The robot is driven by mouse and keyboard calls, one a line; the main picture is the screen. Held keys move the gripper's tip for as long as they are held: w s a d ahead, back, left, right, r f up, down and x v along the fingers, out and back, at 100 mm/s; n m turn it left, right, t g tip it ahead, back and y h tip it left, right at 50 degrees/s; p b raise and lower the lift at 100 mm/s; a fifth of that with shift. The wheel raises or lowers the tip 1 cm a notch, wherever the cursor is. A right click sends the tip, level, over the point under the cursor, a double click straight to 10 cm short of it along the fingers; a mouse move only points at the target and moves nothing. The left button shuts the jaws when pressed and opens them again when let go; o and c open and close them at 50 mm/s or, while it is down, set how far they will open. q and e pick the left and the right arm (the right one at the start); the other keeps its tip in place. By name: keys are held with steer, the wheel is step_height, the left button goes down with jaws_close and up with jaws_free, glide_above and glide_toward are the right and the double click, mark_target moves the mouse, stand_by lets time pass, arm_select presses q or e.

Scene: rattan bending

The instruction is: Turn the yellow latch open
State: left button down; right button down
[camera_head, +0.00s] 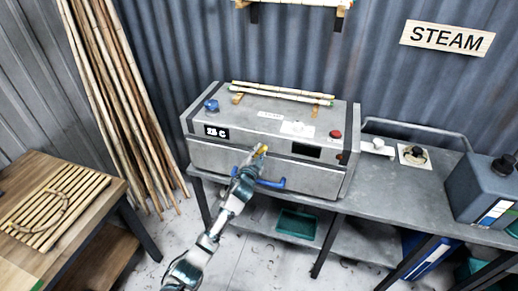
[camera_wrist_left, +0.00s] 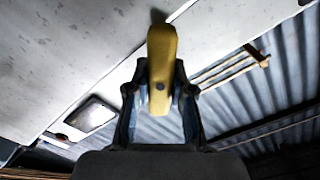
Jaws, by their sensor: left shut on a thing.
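The yellow latch (camera_head: 262,149) is on the front of the grey steam box (camera_head: 222,160), near the seam below its lid. In the left wrist view the latch (camera_wrist_left: 161,60) is a yellow bar with a dark round spot, standing between my fingers. My left gripper (camera_head: 255,160) reaches up to the box front and is shut on the latch; it also shows in the left wrist view (camera_wrist_left: 160,95). Part of the latch is hidden by the fingers in the head view. My right gripper is not in view.
A blue handle (camera_head: 271,184) is just below my left gripper on the box front. Rattan poles (camera_head: 318,97) lie on the lid. The box stands on a grey bench (camera_head: 398,201). A wooden table (camera_head: 103,208) is at the left, with tall poles (camera_head: 117,105) behind it.

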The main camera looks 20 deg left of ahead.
arm_select(q)
steer(key=m, duration=0.2)
steer(key=m+p, duration=0.1)
steer(key=m, duration=0.1)
steer(key=shift+d+f+m, duration=0.15)
steer(key=shift+m, duration=0.15)
steer(key=m+p, duration=0.1)
steer(key=m, duration=0.2)
steer(key=shift+f, duration=0.2)
steer(key=shift+s+d+f+m, duration=0.1)
steer(key=shift+f+m, duration=0.1)
steer(key=shift+m, duration=0.2)
steer(key=c, duration=1)
jaws_free()
steer(key=shift+r, duration=0.1)
